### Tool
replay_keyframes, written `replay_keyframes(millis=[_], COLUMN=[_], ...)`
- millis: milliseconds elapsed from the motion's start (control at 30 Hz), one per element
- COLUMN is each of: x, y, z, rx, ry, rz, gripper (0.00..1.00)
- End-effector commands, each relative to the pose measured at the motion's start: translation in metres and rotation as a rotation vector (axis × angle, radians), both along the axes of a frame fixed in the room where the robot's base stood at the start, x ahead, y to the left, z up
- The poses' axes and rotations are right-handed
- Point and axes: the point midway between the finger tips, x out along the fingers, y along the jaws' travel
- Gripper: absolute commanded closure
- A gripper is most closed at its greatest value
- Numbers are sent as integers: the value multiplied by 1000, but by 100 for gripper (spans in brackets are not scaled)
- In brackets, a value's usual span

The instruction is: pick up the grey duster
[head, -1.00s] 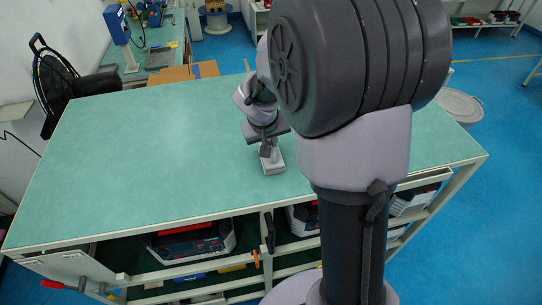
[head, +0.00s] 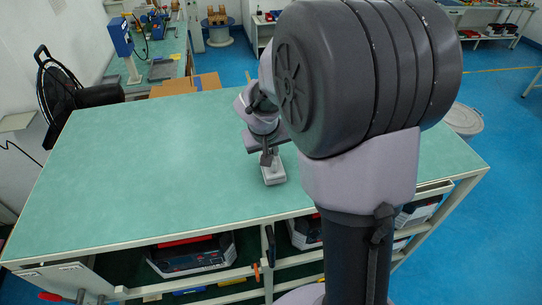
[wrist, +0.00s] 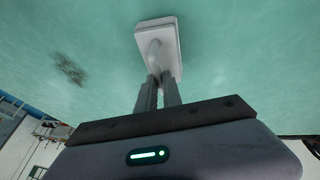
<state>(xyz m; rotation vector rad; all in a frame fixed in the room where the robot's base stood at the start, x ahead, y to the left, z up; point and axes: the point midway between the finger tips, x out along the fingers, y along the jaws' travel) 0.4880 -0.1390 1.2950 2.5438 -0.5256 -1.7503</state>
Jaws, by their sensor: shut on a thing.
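The grey duster (head: 273,174) is a small pale block with a handle on the green table top (head: 140,160), near the table's front edge. In the wrist view the duster (wrist: 158,36) shows a flat rounded block with a raised handle. My gripper (head: 268,157) reaches down to it from above. In the wrist view the fingers of my gripper (wrist: 158,88) are close together on the handle's near end. I cannot tell whether the duster touches the table or is slightly above it. Part of the handle is hidden between the fingers.
A dark smudge (wrist: 69,68) marks the table beside the duster. The table top left of my arm is clear. Tool cases (head: 192,255) sit on the shelf below. A black chair (head: 75,90) and cardboard (head: 185,86) stand beyond the table.

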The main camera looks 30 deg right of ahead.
Motion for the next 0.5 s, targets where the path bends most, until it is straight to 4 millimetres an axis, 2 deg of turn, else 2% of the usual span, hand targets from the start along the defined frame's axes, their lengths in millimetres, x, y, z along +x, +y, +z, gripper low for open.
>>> replay_keyframes(millis=[133, 167, 367, 500], x=[1, -1, -18, -34], y=[0, 5, 51, 92], z=[24, 23, 24, 28], rx=[0, -1, 0, 0], ry=[-3, -1, -2, -2], rz=[0, 3, 7, 10], gripper=[100, 100, 100, 100])
